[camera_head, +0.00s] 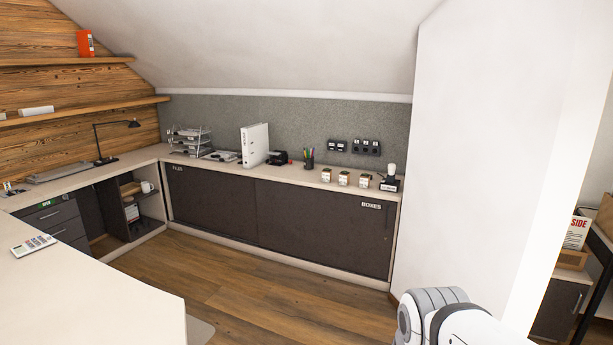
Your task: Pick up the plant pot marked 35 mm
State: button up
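Three small pot-like items with pale labels stand in a row on the long counter below the grey wall panel: a left one (326,175), a middle one (344,178) and a right one (364,180). They may be the plant pots, but their labels are too small to read, so I cannot tell which is marked 35 mm. They stand upright and apart from each other. A white and grey part of my arm shows at the bottom right, well short of the counter. My gripper is not in view.
A black stand with a white top (390,178) is right of the row. A pen cup (309,160), a white binder (254,145) and paper trays (188,140) are to the left. A pale desk (90,295) fills the lower left. The wooden floor (250,295) between is mostly clear.

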aim_at(344, 176)
jog(key=u, duration=0.4)
jog(key=i, duration=2.15)
jog(key=z, duration=0.9)
jog(key=i, duration=0.45)
jog(key=u, duration=0.3)
jog(key=k, duration=0.45)
jog(key=z, duration=0.15)
